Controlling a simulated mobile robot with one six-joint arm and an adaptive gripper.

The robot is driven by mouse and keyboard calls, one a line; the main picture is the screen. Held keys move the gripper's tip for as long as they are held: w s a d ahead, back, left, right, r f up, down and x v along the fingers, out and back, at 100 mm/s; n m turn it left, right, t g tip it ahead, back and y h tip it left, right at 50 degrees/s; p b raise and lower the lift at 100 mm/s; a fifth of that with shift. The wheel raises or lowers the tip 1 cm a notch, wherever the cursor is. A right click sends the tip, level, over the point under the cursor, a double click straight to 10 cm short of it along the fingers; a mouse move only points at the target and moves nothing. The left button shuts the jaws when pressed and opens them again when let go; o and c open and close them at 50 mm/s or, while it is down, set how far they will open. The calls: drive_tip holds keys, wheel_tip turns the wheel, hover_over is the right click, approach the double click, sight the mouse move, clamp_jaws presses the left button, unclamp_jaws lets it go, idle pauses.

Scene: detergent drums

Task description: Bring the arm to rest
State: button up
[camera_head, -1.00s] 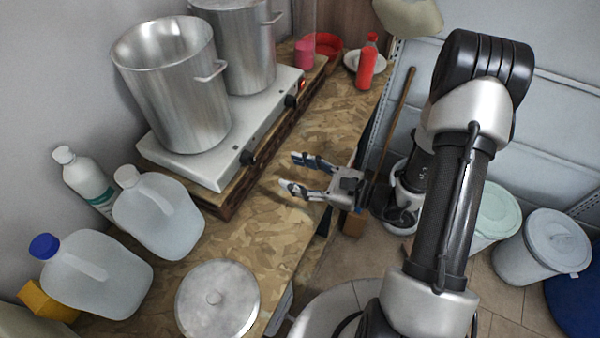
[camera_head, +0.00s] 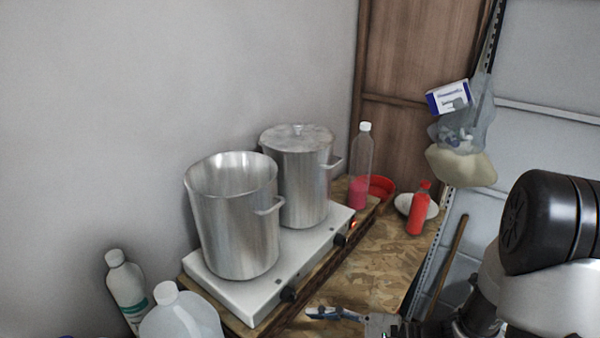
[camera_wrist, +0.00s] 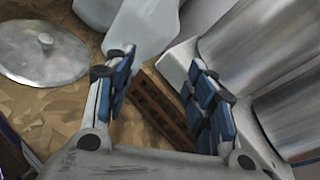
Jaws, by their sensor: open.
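My gripper (camera_wrist: 163,95) is open, with nothing between its blue-padded fingers in the wrist view. In the head view one finger of my gripper (camera_head: 335,314) shows at the bottom edge, over the wooden worktop (camera_head: 378,270); the rest of the hand is mostly cut off by the frame. My black and silver arm (camera_head: 545,225) fills the lower right of the head view.
An open steel pot (camera_head: 235,225) and a lidded pot (camera_head: 303,185) stand on a white hotplate (camera_head: 240,297). A red bottle (camera_head: 418,212) stands behind. Plastic jugs (camera_head: 180,318) are at lower left. A metal lid (camera_wrist: 40,55) lies on the worktop.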

drive_tip(key=s+r+n+g+h+b, duration=0.1)
drive_tip(key=s+n+g+h+b, duration=0.2)
drive_tip(key=s+n+g+h, duration=0.6)
drive_tip(key=s+d+r+n+t+h+b, duration=0.1)
drive_tip(key=s+d+r+n+t+h, duration=0.1)
drive_tip(key=d+t, duration=0.3)
drive_tip(key=s+d+r+n+t+h+b, duration=0.2)
drive_tip(key=d+n+t+h, duration=0.2)
drive_tip(key=d+n, duration=0.1)
drive_tip(key=shift+s+t, duration=0.3)
drive_tip(key=shift+t, duration=0.1)
drive_tip(key=shift+r, duration=0.1)
drive_tip(key=shift+c, duration=0.2)
idle(0.6)
